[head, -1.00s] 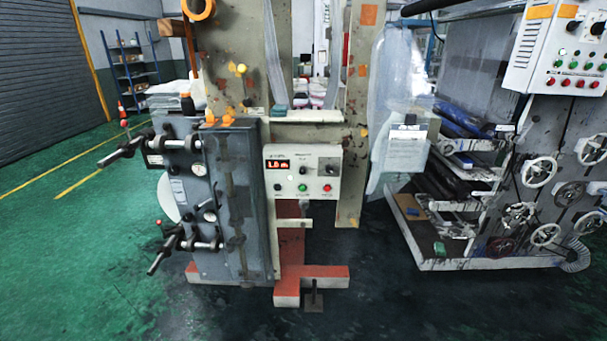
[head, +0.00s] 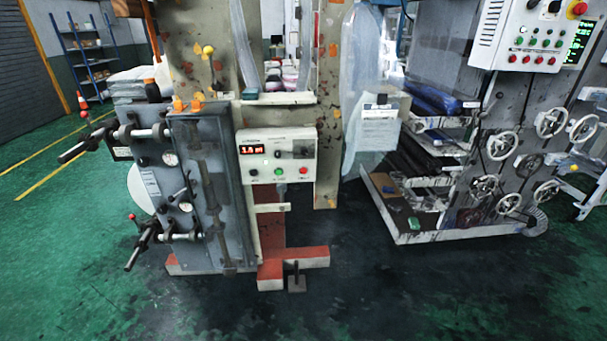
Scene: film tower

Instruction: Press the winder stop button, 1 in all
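A white control box (head: 277,157) is on the machine in the middle of the head view. It has a red lit display (head: 252,149), a dark knob, and a row of small buttons along its lower edge. A green button (head: 278,171) is in the middle of that row and a red button (head: 304,170) is at its right end. The labels are too small to read, so I cannot tell which button is the winder stop. Neither of my grippers is in view, and nothing covers the box.
A second white panel (head: 515,33) with red and green buttons and a green-lit screen hangs at upper right. Handwheels (head: 503,145) and a low tray (head: 400,236) are below it. Grey machine with protruding handles (head: 80,150) stands left.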

